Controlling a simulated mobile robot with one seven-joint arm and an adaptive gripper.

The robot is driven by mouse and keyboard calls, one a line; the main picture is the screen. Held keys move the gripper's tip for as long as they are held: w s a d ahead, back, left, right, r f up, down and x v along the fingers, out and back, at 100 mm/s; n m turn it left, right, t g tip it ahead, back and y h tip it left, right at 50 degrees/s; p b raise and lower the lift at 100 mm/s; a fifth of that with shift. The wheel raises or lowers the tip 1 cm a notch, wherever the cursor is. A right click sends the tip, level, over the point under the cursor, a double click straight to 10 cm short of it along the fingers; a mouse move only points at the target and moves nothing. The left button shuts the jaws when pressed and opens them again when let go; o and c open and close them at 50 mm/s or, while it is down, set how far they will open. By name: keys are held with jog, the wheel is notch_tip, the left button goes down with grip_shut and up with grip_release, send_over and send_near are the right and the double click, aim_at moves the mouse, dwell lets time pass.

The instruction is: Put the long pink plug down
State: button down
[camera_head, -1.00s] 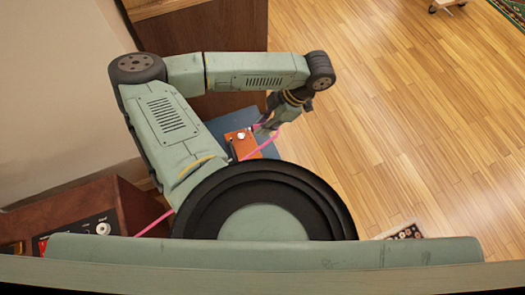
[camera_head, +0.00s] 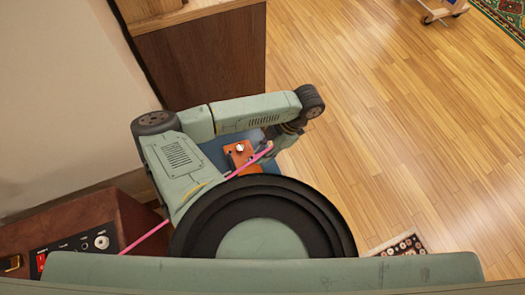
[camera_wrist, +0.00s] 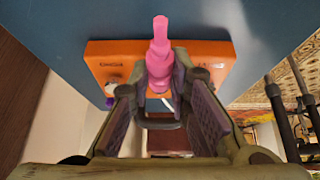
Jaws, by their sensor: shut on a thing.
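The long pink plug (camera_wrist: 160,62) shows in the wrist view between the fingers of my gripper (camera_wrist: 162,88), which is shut on it. Its narrow tip points up in the picture, in front of the orange box (camera_wrist: 105,62). I cannot tell whether the plug touches the box. In the head view, my gripper (camera_head: 272,141) is partly hidden by my arm, just right of the orange box (camera_head: 240,157). A pink cable (camera_head: 145,236) runs from the lower left, behind my arm, towards my gripper.
The orange box is on a blue surface (camera_head: 214,150). A brown amp (camera_head: 65,220) with a black control panel stands at lower left. A wooden cabinet (camera_head: 205,65) stands behind. A panel with knobs (camera_head: 402,246) is at lower right. Open wooden floor (camera_head: 400,130) lies to the right.

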jog(key=shift+f, duration=0.1)
jog(key=shift+f+b, duration=0.4)
jog(key=shift+b, duration=0.1)
jog(key=c, duration=1.5)
grip_release()
jog(key=shift+r, duration=0.15)
jog(key=shift+r+p, duration=0.3)
jog(key=shift+p, duration=0.15)
jog(key=shift+w+d+r, duration=0.1)
jog(key=shift+d+r, duration=0.05)
jog(key=shift+r, duration=0.2)
jog(key=b+v, duration=0.1)
jog(key=v, duration=1)
jog(key=shift+d+r, duration=0.1)
jog(key=shift+r, duration=0.05)
